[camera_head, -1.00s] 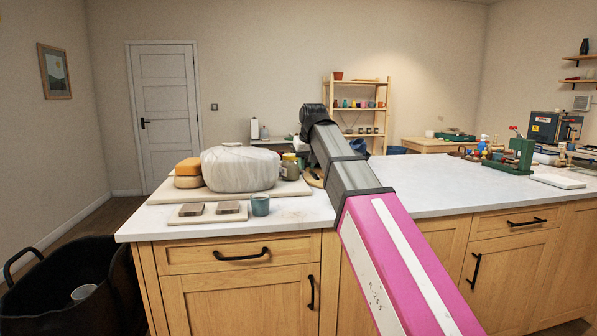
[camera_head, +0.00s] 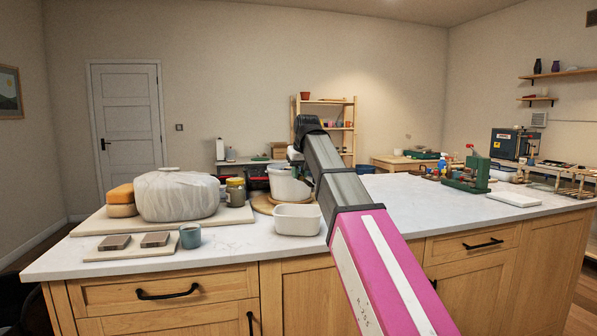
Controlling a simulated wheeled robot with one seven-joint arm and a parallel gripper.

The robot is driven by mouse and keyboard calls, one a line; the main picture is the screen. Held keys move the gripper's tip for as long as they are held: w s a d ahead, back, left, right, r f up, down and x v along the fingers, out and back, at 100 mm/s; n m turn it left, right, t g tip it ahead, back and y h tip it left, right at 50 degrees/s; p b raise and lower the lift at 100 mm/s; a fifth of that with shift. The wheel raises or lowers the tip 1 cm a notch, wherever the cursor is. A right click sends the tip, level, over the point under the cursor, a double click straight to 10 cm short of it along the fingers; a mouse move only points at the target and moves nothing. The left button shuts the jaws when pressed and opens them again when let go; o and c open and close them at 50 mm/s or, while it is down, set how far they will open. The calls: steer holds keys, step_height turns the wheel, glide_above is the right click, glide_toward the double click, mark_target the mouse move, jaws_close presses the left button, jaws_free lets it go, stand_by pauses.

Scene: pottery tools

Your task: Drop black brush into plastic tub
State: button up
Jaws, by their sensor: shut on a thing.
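A white rectangular plastic tub (camera_head: 297,220) stands on the counter, left of my pink and grey arm. It looks upright, and little of its inside shows. My gripper (camera_head: 294,154) shows only in part below the arm's dark far joint, above and behind the tub, near a larger white round bucket (camera_head: 288,184). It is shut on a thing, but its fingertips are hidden. I cannot make out the black brush; the arm and bucket cover that spot.
Left on the counter are a wrapped clay block (camera_head: 178,196), a yellow-lidded jar (camera_head: 236,191), a sponge-like block (camera_head: 121,196) and a blue-grey cup (camera_head: 190,236).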

mark_target(304, 178)
step_height(304, 178, down, 5)
steer(key=shift+r, duration=0.1)
stand_by(0.3)
steer(key=o, duration=1)
steer(key=shift+r, duration=0.1)
steer(key=v, duration=1)
steer(key=shift+s+r, duration=0.15)
steer(key=shift+r, duration=0.15)
